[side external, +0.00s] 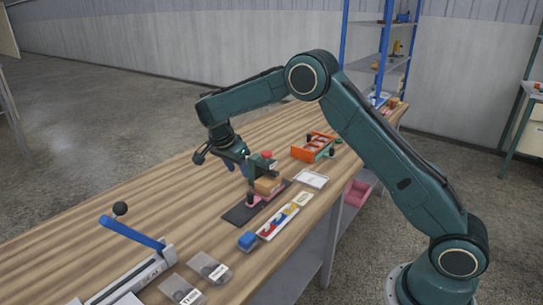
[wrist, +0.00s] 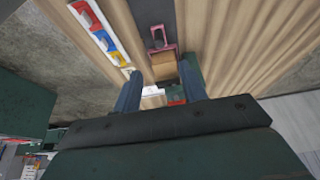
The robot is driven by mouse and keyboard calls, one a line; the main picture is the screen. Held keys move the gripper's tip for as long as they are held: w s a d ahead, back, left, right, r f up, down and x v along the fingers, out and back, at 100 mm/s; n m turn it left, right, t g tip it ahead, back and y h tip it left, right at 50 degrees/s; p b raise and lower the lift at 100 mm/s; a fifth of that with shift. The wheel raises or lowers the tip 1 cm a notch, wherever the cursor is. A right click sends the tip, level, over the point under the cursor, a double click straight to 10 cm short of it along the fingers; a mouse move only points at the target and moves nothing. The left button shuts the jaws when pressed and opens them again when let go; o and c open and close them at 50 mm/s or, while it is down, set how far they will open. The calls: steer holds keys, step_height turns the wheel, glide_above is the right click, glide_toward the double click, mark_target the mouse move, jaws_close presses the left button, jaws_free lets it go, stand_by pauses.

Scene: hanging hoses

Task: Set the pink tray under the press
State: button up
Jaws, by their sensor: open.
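The pink tray (side external: 258,201) sits on a dark mat (side external: 238,215) on the wooden bench, with a tan block (side external: 268,186) at it. Its pink end (wrist: 158,45) and the tan block (wrist: 164,66) also show in the wrist view. A green device with a red knob (side external: 266,155), which looks like the press, stands right behind the block. My gripper (side external: 238,168) is open, above the bench just left of the green device. In the wrist view its blue fingers (wrist: 162,70) appear on either side of the tan block. I cannot tell whether they touch anything.
A white-framed plate (side external: 312,179) and an orange fixture (side external: 312,147) stand farther right. A blue-levered tool (side external: 132,232) is at lower left. The bench's left middle is clear.

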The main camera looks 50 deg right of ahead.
mark_target(250, 193)
steer(key=shift+f, duration=0.1)
steer(key=x, duration=1.3)
steer(key=shift+d+f, duration=0.2)
steer(key=shift+f, duration=0.05)
jaws_close()
